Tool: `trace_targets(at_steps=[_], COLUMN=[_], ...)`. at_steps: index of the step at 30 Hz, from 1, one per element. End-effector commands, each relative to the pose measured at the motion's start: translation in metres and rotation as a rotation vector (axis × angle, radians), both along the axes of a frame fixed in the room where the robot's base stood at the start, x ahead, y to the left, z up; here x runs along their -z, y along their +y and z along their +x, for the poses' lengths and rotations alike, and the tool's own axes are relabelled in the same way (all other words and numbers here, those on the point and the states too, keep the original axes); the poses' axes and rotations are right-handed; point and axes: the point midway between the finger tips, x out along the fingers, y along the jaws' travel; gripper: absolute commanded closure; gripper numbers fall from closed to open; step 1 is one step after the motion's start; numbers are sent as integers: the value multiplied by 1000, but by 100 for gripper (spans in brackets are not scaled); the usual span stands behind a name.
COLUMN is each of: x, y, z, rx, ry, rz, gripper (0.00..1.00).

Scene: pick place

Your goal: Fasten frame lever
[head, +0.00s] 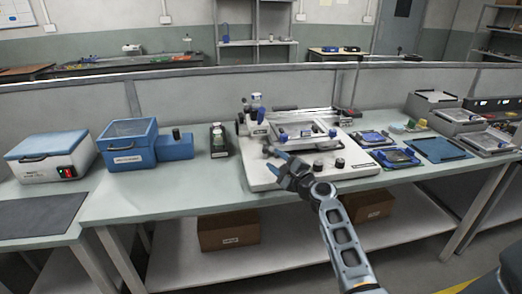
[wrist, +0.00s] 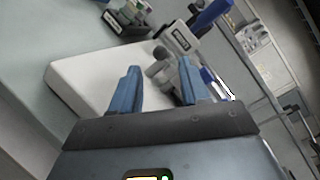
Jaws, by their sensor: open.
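The white machine (head: 330,172) stands on the pale green bench and carries a metal frame (head: 305,132) on its top. A blue-topped upright part (head: 256,106) rises at its back left; a blue-handled part with a white label (wrist: 181,36) shows in the wrist view. A small grey knob-like part (wrist: 160,72) lies just beyond my fingertips there; I cannot tell for certain whether it is the frame lever. My gripper (head: 272,161) is open and empty over the machine's front left, with blue fingers (wrist: 158,66) apart. The fingers partly cover the machine's left side.
A blue box (head: 130,150) and a white box with a blue lid (head: 48,158) stand left. A dark device (head: 218,140) is close left of the machine. Blue trays (head: 437,150) lie right. The bench front left of the machine is clear.

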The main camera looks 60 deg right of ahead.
Motion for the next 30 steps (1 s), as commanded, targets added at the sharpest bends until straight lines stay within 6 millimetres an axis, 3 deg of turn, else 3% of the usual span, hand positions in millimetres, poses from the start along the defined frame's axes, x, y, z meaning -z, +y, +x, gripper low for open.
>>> trace_targets(at_steps=[15,26,30], x=[0,0,0], y=[-32,-34,-34], z=[60,64,64], rx=[-1,-1,-1], ry=[0,2,2], rz=[-2,-2,-2], gripper=[54,54,67])
